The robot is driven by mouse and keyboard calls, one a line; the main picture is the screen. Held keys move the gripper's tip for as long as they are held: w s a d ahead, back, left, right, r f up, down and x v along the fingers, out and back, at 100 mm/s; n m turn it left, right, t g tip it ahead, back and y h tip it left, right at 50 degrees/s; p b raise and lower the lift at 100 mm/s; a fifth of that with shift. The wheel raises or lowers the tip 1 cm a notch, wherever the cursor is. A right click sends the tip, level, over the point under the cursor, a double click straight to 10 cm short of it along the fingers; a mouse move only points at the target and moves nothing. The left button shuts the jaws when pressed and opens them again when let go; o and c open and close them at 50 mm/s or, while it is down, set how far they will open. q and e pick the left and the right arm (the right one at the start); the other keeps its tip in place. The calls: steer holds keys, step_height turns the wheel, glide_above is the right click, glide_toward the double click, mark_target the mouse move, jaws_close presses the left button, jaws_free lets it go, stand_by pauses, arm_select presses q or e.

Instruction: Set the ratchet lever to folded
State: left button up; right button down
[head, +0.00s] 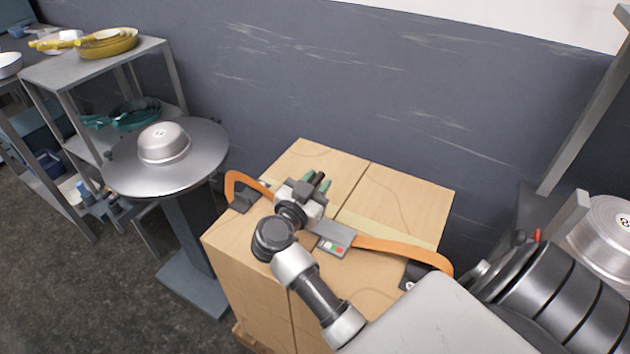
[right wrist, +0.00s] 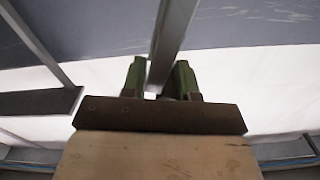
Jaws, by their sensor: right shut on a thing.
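The ratchet (head: 335,238) is a grey block with small green and red marks, on an orange strap (head: 392,247) across the top of the wooden boxes (head: 400,200). My right gripper (head: 318,182) is over the boxes, just behind the ratchet block. Its green fingertips are shut on a dark piece, which looks like the ratchet lever; the gripper's body hides most of it and I cannot tell its angle. In the right wrist view the green fingers (right wrist: 160,82) stand close together behind a brown bar (right wrist: 160,116). My left gripper is not in view.
A shelf (head: 90,68) with yellow pans is at the far left. A dark wall (head: 330,90) is behind.

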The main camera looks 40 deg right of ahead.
steer(key=shift+s+d+f+m+p, duration=0.4)
steer(key=shift+s+f+m, duration=0.2)
steer(key=shift+s+m, duration=0.4)
steer(key=shift+s+d+f+m+p, duration=0.4)
steer(key=shift+s+f+m, duration=0.3)
steer(key=shift+m, duration=0.5)
steer(key=shift+s+d+f+m+p, duration=0.3)
steer(key=shift+s+f+m+p, duration=0.15)
steer(key=shift+s+m, duration=0.55)
steer(key=shift+w, duration=0.1)
steer(key=c, duration=1.1)
jaws_free()
steer(key=shift+w+f, duration=0.1)
steer(key=shift+o, duration=0.2)
